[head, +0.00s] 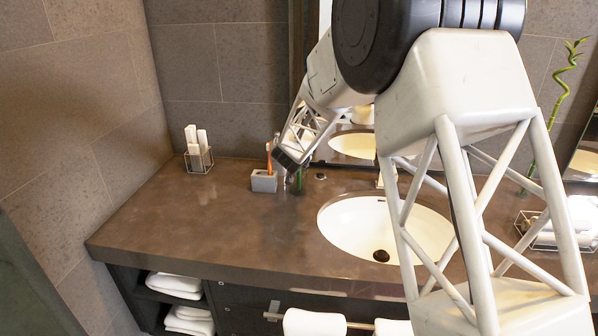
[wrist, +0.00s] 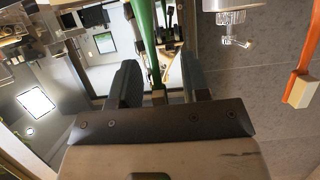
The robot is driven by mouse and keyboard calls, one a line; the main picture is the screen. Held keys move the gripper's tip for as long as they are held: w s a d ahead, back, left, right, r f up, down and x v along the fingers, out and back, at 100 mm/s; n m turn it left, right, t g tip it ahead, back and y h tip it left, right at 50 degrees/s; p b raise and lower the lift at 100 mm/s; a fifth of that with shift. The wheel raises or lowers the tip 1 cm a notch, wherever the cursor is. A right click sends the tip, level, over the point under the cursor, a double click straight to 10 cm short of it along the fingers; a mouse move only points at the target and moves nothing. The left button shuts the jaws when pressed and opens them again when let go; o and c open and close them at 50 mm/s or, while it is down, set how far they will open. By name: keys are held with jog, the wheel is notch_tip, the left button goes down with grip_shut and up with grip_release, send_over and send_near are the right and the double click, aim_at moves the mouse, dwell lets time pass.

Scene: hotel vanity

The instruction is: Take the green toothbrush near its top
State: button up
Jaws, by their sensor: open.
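The green toothbrush (wrist: 146,38) shows in the wrist view as a long green handle. It runs from the top edge down into the gap between the two dark fingers of my gripper (wrist: 160,80). The fingers stand apart on either side of it, and I see no finger closed on it. In the head view my gripper (head: 291,176) is low over the counter, just right of a small grey holder (head: 264,183). A bit of green (head: 300,180) shows right beside the gripper there; the arm hides most of that area.
An orange toothbrush (head: 268,157) stands in the grey holder; it also shows at the right of the wrist view (wrist: 301,85). A mirror (head: 345,146) is close behind the gripper. A sink (head: 372,222) lies to the right. The counter's left front (head: 180,225) is clear.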

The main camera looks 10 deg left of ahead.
jog(key=shift+w, duration=0.15)
dwell(0.4)
grip_shut()
